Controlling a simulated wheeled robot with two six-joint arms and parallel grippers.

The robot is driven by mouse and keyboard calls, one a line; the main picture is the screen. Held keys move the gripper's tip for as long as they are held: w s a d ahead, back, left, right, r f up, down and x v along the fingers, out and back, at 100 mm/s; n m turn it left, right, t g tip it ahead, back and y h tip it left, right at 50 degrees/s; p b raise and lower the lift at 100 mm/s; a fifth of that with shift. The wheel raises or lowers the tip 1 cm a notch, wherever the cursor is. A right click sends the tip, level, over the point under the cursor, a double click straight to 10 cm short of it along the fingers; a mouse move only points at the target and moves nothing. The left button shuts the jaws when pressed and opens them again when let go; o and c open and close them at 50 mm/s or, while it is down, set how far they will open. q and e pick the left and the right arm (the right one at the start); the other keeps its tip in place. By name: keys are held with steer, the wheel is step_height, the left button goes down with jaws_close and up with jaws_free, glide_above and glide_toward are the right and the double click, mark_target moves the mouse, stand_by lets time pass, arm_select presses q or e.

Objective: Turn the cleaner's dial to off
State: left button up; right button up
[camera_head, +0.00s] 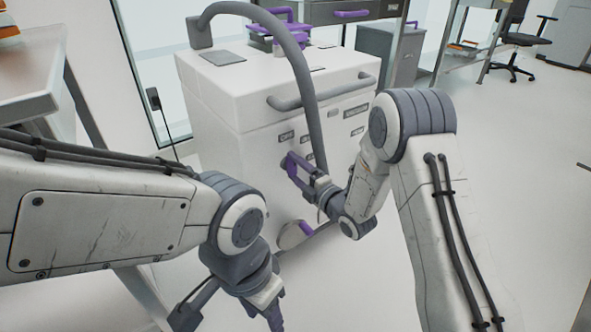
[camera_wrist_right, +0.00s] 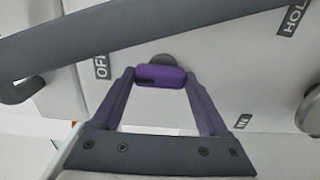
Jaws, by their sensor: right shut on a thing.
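The cleaner (camera_head: 230,95) is a white box with labels on its front face. Its dial (camera_wrist_right: 162,76) is a purple bar on a dark round base, with a dark mark at its left end in the right wrist view. The OFF label (camera_wrist_right: 101,67) lies to the left of the dial in that view. My right gripper (camera_head: 292,163) is at the front face, its two purple fingers shut on the dial's ends. The fingers hide most of the dial in the head view. My left gripper (camera_head: 275,316) hangs low at the bottom, apart from the cleaner; its opening is unclear.
A grey curved tube (camera_head: 303,75) and a grey bar handle (camera_head: 322,93) run close above my right gripper. A white table (camera_head: 35,75) stands at the left. A chair (camera_head: 515,45) is far right.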

steer(key=o, duration=1.2)
steer(key=shift+o, duration=0.2)
steer(key=shift+d, duration=0.1)
steer(key=p+v, duration=0.2)
steer(key=v, duration=0.8)
steer(key=shift+s+p, duration=0.2)
steer(key=shift+p, duration=0.2)
